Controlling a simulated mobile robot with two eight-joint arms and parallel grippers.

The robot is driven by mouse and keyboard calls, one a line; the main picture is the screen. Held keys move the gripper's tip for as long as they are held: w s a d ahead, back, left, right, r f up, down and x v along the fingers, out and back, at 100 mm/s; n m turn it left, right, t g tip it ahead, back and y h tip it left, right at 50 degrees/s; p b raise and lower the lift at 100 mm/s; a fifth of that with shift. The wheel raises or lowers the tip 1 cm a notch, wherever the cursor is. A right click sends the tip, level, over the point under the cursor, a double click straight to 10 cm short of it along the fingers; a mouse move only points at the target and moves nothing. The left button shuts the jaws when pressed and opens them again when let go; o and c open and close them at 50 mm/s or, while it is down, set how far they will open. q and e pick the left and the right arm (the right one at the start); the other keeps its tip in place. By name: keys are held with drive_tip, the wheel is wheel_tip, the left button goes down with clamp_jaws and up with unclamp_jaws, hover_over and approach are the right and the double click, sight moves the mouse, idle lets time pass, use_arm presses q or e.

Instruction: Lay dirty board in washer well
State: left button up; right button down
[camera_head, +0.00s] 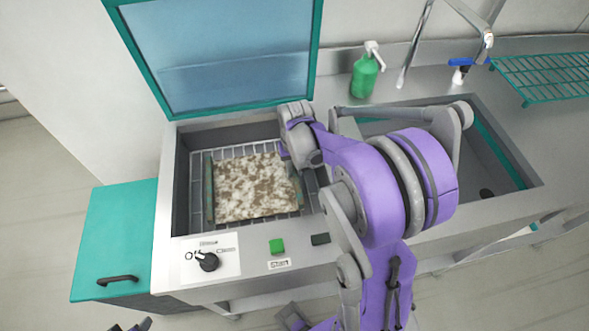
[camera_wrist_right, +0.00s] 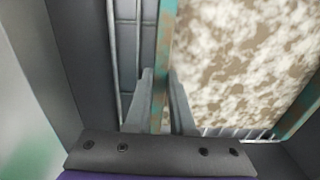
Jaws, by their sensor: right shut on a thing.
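The dirty board (camera_head: 250,187) is blotched white and brown, with worn teal strips along two sides. It lies inside the washer well (camera_head: 182,190), over the wire rack (camera_head: 230,152), and looks nearly level. I cannot tell whether it fully touches the rack. My right gripper (camera_wrist_right: 162,88) is shut on one teal edge strip of the board (camera_wrist_right: 250,60), a finger on each side. In the head view my right wrist hides that grip and the well's right part. A small dark piece at the bottom edge may be my left gripper (camera_head: 134,326); its jaws cannot be made out.
The washer's glass lid (camera_head: 225,55) with teal frame stands open behind the well. In front are a knob (camera_head: 208,262) and a green start button (camera_head: 277,246). A sink (camera_head: 520,160), green soap bottle (camera_head: 365,76), tap (camera_head: 415,45) and teal rack (camera_head: 550,75) are to the right.

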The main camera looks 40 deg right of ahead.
drive_tip(key=shift+f, duration=0.15)
drive_tip(key=c, duration=0.8)
unclamp_jaws()
drive_tip(key=shift+o, duration=0.2)
drive_tip(key=shift+r, duration=0.2)
drive_tip(key=shift+r, duration=0.35)
wheel_tip(320, 180, up, 11)
drive_tip(key=p, duration=0.1)
drive_tip(key=shift+r, duration=0.15)
